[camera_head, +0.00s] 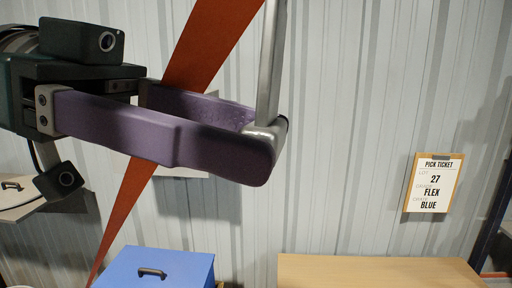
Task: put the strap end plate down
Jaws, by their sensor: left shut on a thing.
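My left gripper (266,140) comes in from the left with long purple fingers. Its fingertips are closed on the lower end of a grey metal bar (270,65), which rises almost upright out of the top of the view. I cannot tell whether this bar is the strap end plate. A red-orange strap (213,40) runs slantwise from the top middle to the lower left and passes behind the purple fingers. Its two ends are out of view or hidden. My right gripper is not in view.
A blue box (190,268) with a dark handle stands at the bottom, left of a wooden top (380,270). The visible part of that top is bare. A pick ticket (433,185) hangs on the corrugated wall (340,120). A pale lidded thing (28,197) is at left.

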